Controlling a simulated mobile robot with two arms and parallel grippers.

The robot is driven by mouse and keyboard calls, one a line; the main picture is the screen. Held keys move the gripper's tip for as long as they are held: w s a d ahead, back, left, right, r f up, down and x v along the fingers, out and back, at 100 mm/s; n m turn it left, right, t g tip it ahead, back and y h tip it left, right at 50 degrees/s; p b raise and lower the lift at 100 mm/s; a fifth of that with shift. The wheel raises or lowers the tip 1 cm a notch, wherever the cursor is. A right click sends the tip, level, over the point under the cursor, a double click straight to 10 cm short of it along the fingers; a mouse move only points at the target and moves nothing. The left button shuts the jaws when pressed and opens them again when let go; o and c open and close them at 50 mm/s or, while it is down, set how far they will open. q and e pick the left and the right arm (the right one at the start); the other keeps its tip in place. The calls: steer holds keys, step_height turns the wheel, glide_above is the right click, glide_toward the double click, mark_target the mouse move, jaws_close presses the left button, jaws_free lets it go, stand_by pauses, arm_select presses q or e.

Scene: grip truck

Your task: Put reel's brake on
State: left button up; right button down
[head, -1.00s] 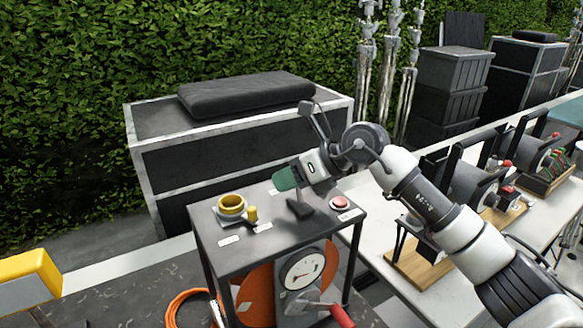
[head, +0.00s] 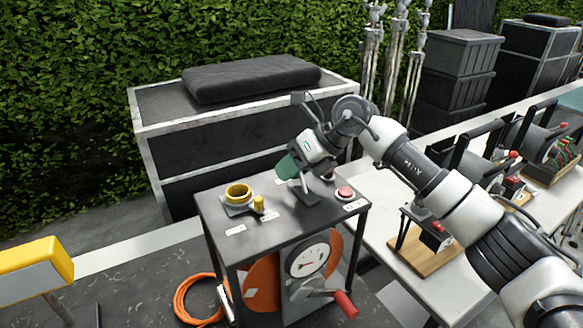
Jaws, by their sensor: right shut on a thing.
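The reel stand is a dark metal frame with a flat top panel (head: 222,208). An orange reel (head: 262,282) sits inside it. A round gauge (head: 307,257) and a crank with a red handle (head: 345,304) are on its front. On the top panel, a lever with a green grip (head: 287,167) rises from a dark slotted base (head: 308,198). My right gripper (head: 296,160) is shut on the green grip, tilted down from the upper right. Its fingers hide part of the grip and stem. My left gripper is out of view.
A yellow ring (head: 239,191) and yellow knob (head: 259,203) are left on the panel, a red button (head: 345,193) right. A black case (head: 240,137) stands behind. A white table (head: 385,215) with small reels is at right.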

steer(key=c, duration=0.9)
jaws_free()
steer(key=shift+w+d+r+b, duration=0.1)
steer(key=shift+d+r+b, duration=0.2)
steer(key=shift+d+r, duration=0.1)
steer(key=b+v, duration=0.2)
steer(key=v, duration=0.7)
steer(key=shift+d+r+b, duration=0.2)
steer(key=shift+b, duration=0.2)
